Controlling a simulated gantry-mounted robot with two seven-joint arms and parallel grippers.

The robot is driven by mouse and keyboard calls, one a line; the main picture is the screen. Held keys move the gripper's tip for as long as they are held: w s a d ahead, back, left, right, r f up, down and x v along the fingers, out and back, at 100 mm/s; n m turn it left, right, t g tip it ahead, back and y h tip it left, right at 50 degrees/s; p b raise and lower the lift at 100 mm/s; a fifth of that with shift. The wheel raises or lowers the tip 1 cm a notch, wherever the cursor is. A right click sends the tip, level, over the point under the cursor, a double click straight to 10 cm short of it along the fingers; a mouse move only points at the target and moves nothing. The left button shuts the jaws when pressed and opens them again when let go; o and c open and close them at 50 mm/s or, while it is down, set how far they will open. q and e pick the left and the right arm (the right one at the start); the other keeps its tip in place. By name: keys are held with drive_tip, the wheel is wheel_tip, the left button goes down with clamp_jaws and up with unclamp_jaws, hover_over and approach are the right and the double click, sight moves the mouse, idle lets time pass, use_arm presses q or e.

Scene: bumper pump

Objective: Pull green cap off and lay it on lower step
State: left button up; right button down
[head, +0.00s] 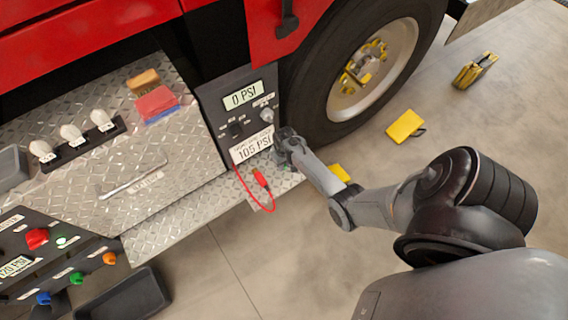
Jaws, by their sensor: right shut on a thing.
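My right gripper (282,150) is at the lower right edge of the dark gauge panel (213,108), shut on the green cap. The cap is almost wholly hidden by the fingers; only a small hint of green (287,167) shows just below them. I cannot tell whether the cap is still seated on its fitting. The lower step (160,236) is a narrow diamond-plate ledge below the panel and the upper step, with clear space on its left part. My left gripper is not in view.
A red hose with a red connector (261,178) hangs from the panel over the lower step's right end. The upper diamond-plate step (95,190) holds sponges (155,104) and a bulb rack (84,144). The tire (310,100) stands close right of the panel. Yellow chocks (405,125) lie on the floor.

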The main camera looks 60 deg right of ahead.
drive_tip(key=shift+f, duration=0.1)
drive_tip(key=c, duration=0.9)
unclamp_jaws()
